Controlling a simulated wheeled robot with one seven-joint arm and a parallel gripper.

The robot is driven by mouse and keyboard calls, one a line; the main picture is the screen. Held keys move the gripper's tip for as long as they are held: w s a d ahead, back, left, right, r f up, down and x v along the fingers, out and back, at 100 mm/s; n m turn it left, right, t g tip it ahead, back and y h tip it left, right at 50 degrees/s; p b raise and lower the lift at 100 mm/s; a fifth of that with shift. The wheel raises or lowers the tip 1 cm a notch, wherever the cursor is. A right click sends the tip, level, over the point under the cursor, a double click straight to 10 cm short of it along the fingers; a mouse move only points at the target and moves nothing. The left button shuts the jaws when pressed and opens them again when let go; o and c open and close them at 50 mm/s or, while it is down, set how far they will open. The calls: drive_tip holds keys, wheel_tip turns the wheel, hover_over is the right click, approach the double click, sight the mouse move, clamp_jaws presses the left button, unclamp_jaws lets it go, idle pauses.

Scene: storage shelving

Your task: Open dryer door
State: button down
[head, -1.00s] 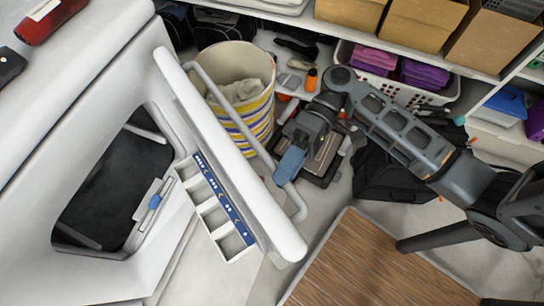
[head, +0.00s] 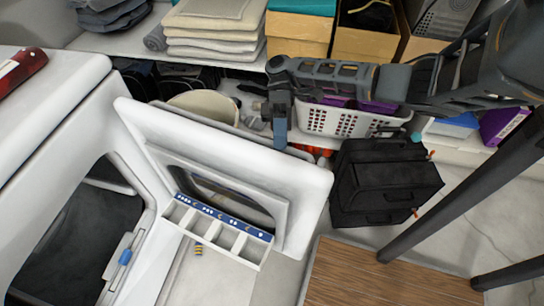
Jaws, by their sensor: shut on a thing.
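The dryer door (head: 310,190) is white and stands swung out from the dryer body (head: 75,135). Its inner face, with a blue-marked strip and a row of small trays (head: 215,230), shows in the head view. The dark drum opening (head: 70,245) is exposed at the left. My gripper (head: 280,132) is at the far side of the door, with a blue finger just above its top edge. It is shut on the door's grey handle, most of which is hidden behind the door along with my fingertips.
A striped laundry basket (head: 205,103) stands behind the door, mostly hidden. A black bag (head: 385,185) is right of the door. A white crate (head: 345,120) sits on the low shelf beyond.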

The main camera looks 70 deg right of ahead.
drive_tip(key=shift+w+d+g, duration=0.1)
drive_tip(key=shift+d+g, duration=0.2)
drive_tip(key=shift+d, duration=0.2)
drive_tip(key=c, duration=1)
unclamp_jaws()
drive_tip(key=shift+c, duration=0.2)
drive_tip(key=b+v, duration=0.2)
drive_tip(key=v, duration=0.5)
drive_tip(key=shift+d+r, duration=0.15)
drive_tip(key=shift+d, duration=0.2)
drive_tip(key=shift+w, duration=0.15)
